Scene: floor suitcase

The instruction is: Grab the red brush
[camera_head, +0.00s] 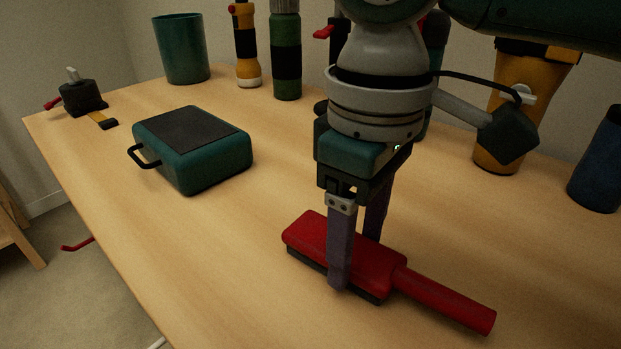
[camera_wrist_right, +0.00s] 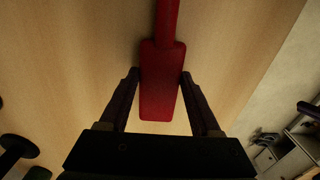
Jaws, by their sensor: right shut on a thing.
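The red brush (camera_head: 385,266) lies on the wooden table with its dark bristle side down and its handle pointing to the lower right. My right gripper (camera_head: 357,262) comes down from above, with one finger on each side of the brush's wide head. In the right wrist view the brush (camera_wrist_right: 161,85) sits between the two fingers of my right gripper (camera_wrist_right: 160,78), its handle running to the top of the picture. The gripper is shut on the head. The far finger is partly hidden behind the brush. My left gripper is not in view.
A teal case (camera_head: 222,152) with a dark top lies left on the table (camera_head: 200,240). A green cup (camera_head: 181,50), a yellow flashlight (camera_head: 246,50) and a green bottle (camera_head: 286,55) stand at the back. A blue container (camera_head: 598,165) stands far right. The table's front left is clear.

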